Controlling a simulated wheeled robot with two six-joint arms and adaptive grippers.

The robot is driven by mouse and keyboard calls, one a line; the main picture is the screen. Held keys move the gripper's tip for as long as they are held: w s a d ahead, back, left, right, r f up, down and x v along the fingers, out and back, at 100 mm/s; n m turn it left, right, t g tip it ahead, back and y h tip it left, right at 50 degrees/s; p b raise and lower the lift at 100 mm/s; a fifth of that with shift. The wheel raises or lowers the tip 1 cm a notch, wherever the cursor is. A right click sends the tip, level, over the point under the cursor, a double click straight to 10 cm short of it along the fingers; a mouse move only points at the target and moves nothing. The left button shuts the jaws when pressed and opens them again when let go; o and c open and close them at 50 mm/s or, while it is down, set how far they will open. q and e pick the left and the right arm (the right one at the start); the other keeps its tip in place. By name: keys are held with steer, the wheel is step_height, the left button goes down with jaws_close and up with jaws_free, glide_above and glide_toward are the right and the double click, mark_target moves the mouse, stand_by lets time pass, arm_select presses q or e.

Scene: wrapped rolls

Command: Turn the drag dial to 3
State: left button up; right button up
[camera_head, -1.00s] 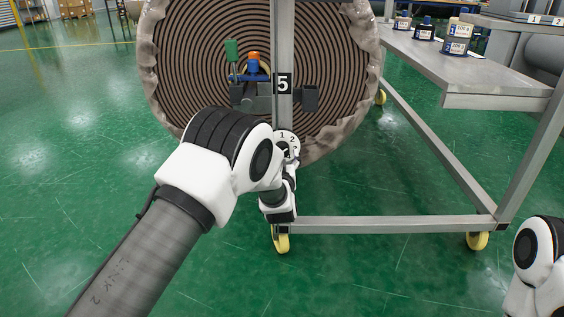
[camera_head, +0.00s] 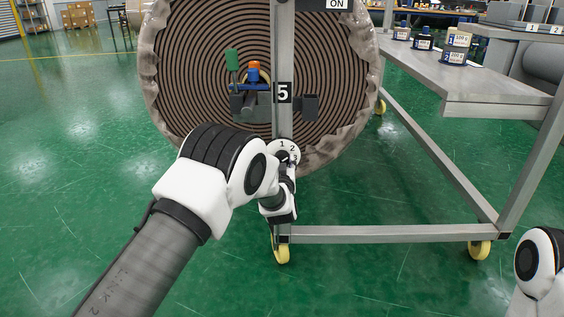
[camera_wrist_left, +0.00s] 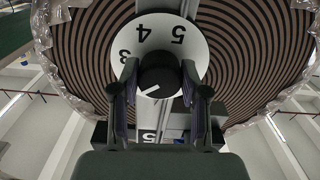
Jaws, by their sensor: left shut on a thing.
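The drag dial (camera_head: 283,147) is a white numbered disc on the frame's upright, below the black "5" label. My left gripper (camera_wrist_left: 157,82) is shut on the knob, one finger on each side. My right gripper is out of view.
A large wrapped roll (camera_head: 200,75) stands behind the upright (camera_head: 284,60). A green handle (camera_head: 232,59) and an orange-blue part (camera_head: 254,72) sit at its centre. A grey bench (camera_head: 490,92) with several bottles stands at right. The green floor at left is clear.

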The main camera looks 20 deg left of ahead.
arm_select(q)
steer(key=shift+r+m+p, duration=0.2)
steer(key=shift+m+p, duration=0.9)
steer(key=m+p, duration=0.2)
steer(key=shift+m, duration=0.3)
steer(key=m+p, duration=0.2)
steer(key=m, duration=0.2)
steer(key=shift+a+f+m, duration=0.1)
steer(key=shift+m, duration=0.2)
steer(key=o, duration=1.1)
steer(key=shift+o, duration=0.2)
